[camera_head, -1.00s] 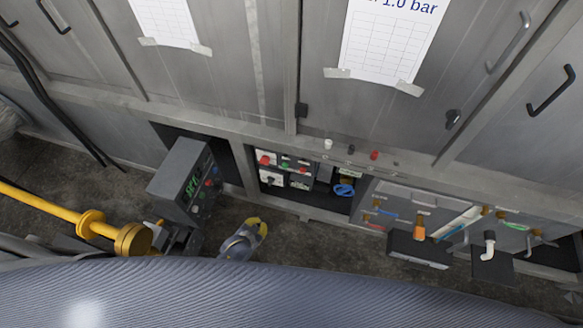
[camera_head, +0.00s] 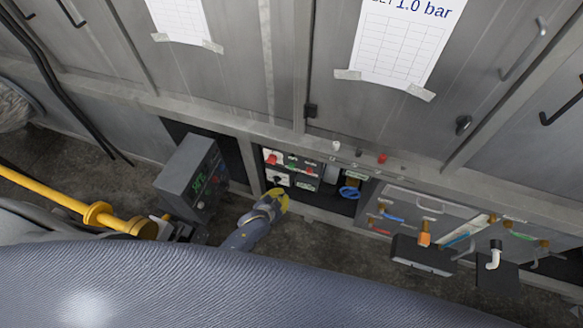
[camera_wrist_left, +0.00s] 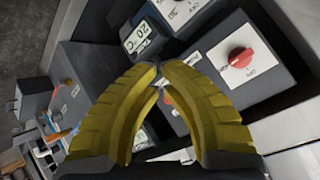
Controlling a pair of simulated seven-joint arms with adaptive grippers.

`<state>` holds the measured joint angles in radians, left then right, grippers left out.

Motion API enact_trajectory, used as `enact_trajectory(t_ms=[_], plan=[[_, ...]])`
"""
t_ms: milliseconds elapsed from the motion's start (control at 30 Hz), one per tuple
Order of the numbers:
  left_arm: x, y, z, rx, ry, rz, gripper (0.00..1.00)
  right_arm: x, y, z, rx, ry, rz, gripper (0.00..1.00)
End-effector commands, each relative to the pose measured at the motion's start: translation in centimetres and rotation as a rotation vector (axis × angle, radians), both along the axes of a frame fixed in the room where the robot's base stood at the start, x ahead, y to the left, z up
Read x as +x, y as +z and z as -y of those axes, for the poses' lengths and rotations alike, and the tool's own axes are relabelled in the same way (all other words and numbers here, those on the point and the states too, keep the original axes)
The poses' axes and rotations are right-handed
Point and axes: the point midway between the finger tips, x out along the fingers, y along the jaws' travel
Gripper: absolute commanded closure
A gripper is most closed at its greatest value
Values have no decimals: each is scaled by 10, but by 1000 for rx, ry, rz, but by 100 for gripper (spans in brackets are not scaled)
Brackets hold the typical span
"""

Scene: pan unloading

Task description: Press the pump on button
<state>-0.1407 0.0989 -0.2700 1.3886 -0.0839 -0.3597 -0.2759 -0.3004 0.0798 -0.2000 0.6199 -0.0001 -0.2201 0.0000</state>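My left gripper (camera_head: 278,197), with yellow fingers, is in front of the lower left of an open bay holding a control panel (camera_head: 291,168). In the left wrist view its fingertips (camera_wrist_left: 160,68) meet or nearly meet, with nothing seen between them. The panel has red knobs and a small green spot in the head view. In the wrist view a red knob (camera_wrist_left: 241,57) on a white plate lies right of the fingers, and a 20 °C display (camera_wrist_left: 137,37) lies above them. I cannot tell which control is the pump on button. My right gripper is not in view.
A yellow pipe (camera_head: 60,200) runs at the left. Blue coiled hose (camera_head: 349,192) lies in the bay. Several small knobs line the ledge above. Piping with an orange-handled valve (camera_head: 424,238) is at the right.

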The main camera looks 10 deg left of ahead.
Motion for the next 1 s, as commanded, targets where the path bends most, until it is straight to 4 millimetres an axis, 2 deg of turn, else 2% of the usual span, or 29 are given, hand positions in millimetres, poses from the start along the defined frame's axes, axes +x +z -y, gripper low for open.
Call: enact_trajectory(t_ms=[267,700,1000], plan=[[9,0,1,-1,1,1,100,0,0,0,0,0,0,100],[57,0,5,-1,1,1,100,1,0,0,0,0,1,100],[81,0,7,-1,1,0,100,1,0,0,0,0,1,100]])
